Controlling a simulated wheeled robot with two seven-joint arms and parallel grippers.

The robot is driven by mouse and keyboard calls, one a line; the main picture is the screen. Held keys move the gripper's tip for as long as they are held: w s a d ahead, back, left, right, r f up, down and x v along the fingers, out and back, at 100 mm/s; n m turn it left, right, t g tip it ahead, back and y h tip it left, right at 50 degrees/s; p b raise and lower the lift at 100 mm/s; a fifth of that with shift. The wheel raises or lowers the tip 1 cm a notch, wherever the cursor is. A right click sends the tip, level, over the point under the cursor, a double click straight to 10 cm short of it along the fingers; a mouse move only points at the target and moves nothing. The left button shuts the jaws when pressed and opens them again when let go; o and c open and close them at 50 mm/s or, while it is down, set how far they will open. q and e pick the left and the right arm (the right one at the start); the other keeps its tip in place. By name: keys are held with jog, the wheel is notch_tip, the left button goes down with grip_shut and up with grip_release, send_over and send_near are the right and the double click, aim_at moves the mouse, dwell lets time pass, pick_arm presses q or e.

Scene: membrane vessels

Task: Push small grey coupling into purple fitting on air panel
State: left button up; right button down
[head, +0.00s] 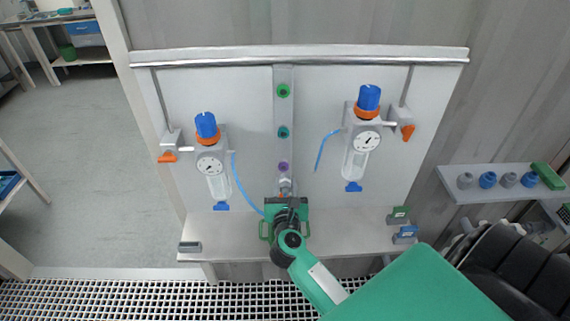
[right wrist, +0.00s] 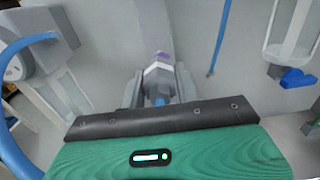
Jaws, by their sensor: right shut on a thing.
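The purple fitting (head: 283,167) is the lowest of three coloured fittings on the vertical strip of the air panel (head: 250,130). It also shows in the right wrist view (right wrist: 161,56), just beyond my fingers. My right gripper (head: 286,191) is just below it, shut on the small grey coupling (head: 285,182). In the right wrist view the coupling (right wrist: 158,70) sits between the two grey fingers (right wrist: 159,88), with blue tube behind it. The coupling is in line with the purple fitting. I cannot tell whether they touch or overlap. My left gripper is out of view.
A green fitting (head: 283,91) and a teal fitting (head: 283,132) are higher on the strip. Gauged regulators stand left (head: 209,165) and right (head: 366,140). A blue hose (head: 240,187) runs from the left regulator toward my gripper. A shelf (head: 505,188) with several couplings is at right.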

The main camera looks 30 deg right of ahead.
aim_at(284, 168)
jog(key=shift+s+a+f, duration=0.1)
jog(key=shift+s+f, duration=0.05)
jog(key=shift+f, duration=0.45)
jog(key=shift+s+a+f, duration=0.1)
jog(key=shift+f, duration=0.5)
jog(key=shift+w, duration=0.1)
jog(key=shift+x, duration=2.85)
jog(key=shift+w+d, duration=0.35)
jog(key=shift+w, duration=0.15)
jog(key=c, duration=0.9)
grip_release()
